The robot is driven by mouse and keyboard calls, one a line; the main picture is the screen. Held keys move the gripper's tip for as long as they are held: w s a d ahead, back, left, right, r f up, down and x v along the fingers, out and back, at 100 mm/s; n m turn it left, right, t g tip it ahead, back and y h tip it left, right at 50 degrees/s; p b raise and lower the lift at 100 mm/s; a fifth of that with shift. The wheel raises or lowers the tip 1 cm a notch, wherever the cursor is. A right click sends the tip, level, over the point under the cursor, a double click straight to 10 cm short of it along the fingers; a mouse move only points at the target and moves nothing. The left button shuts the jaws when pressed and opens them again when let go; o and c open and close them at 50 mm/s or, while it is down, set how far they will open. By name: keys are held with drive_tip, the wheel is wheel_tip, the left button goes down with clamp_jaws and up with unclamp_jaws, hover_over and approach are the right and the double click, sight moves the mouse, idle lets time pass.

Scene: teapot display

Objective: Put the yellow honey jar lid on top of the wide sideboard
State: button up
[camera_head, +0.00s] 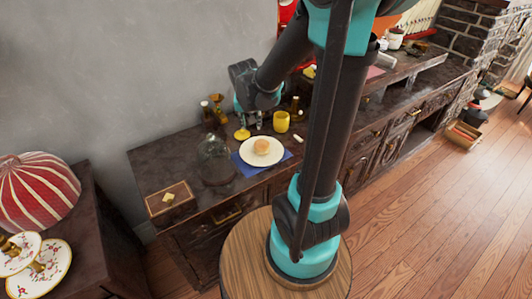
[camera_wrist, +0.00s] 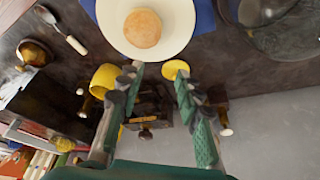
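The yellow lid (camera_head: 241,134) is a small round disc that appears to lie flat on the dark wooden wide sideboard (camera_head: 152,160), left of a white plate. In the wrist view the lid (camera_wrist: 174,68) is just beyond the tip of the right finger, which partly overlaps it. My gripper (camera_head: 252,122) is low over the sideboard beside the lid. In the wrist view my gripper (camera_wrist: 158,74) has its fingers apart with nothing held between them. Whether a finger touches the lid cannot be told.
A yellow jar (camera_head: 281,121) stands right of my gripper. A plate (camera_head: 248,158) with a bun (camera_head: 262,147) lies on a blue napkin in front. A glass dome (camera_head: 214,160) stands to the left. Small bottles crowd behind the gripper.

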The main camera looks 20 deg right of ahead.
drive_tip(key=s+d+f+n, duration=0.1)
drive_tip(key=s+f, duration=0.1)
drive_tip(key=s, duration=0.6)
drive_tip(key=s+d+f+n+y, duration=0.1)
drive_tip(key=s+f+n, duration=0.1)
drive_tip(key=s, duration=0.7)
drive_tip(key=shift+d+n, duration=0.3)
drive_tip(key=shift+d, duration=0.05)
